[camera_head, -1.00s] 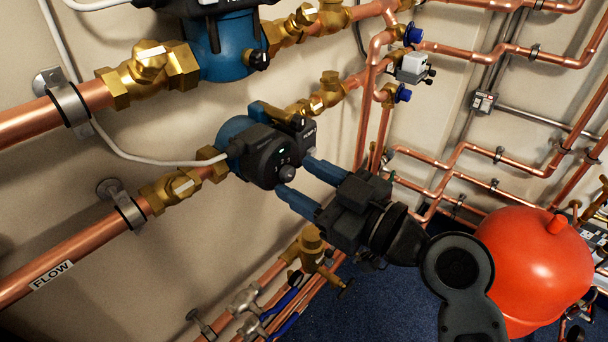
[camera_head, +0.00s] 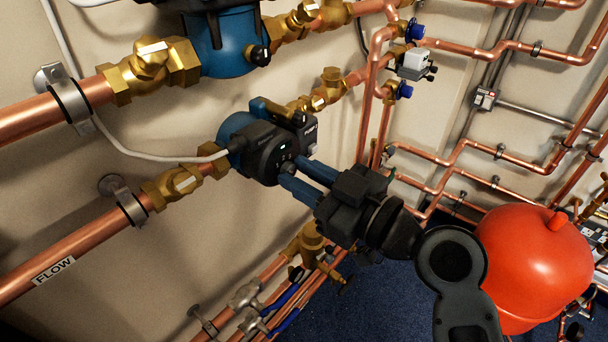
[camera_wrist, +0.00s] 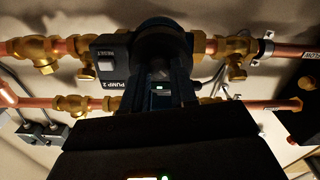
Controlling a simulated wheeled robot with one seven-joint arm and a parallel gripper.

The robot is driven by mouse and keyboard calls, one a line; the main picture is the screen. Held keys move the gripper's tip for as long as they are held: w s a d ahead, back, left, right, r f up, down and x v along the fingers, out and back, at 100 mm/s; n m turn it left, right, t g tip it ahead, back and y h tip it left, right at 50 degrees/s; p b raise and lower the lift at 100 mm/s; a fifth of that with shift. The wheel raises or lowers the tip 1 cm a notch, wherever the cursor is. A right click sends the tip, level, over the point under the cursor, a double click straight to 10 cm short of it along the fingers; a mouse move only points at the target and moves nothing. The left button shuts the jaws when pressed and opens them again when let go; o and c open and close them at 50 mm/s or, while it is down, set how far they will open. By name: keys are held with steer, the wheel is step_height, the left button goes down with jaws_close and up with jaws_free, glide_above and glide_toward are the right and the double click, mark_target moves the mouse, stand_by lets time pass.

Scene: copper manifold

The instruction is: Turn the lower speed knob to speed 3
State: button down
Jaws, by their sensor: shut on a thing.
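The lower pump (camera_head: 268,150) is a dark box with a blue body on the lower copper pipe. Its small dark speed knob (camera_head: 288,168) sits on the front face, mostly hidden by the fingertips. My gripper (camera_head: 294,174) has its blue fingers closed in on the knob from the lower right. In the wrist view the fingers (camera_wrist: 160,90) reach up to the pump face (camera_wrist: 160,68), which is dark; a small green light shows between them. The knob's pointer and the speed marks cannot be read.
Brass valves (camera_head: 173,187) flank the lower pump. A grey cable (camera_head: 160,157) runs to its left side. A red vessel (camera_head: 535,265) stands at the right, near my arm.

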steer(key=m, duration=0.4)
steer(key=shift+d+m+p, duration=0.1)
steer(key=shift+m+p, duration=0.2)
steer(key=shift+m, duration=0.1)
steer(key=m+p, duration=0.1)
steer(key=m, duration=0.3)
steer(key=m+p, duration=0.3)
steer(key=m, duration=0.2)
steer(key=shift+w+m, duration=0.1)
steer(key=shift+m, duration=0.3)
steer(key=shift+f+m+p, duration=0.1)
steer(key=shift+m+p, duration=0.8)
steer(key=shift+m, duration=0.7)
steer(key=c, duration=0.9)
jaws_free()
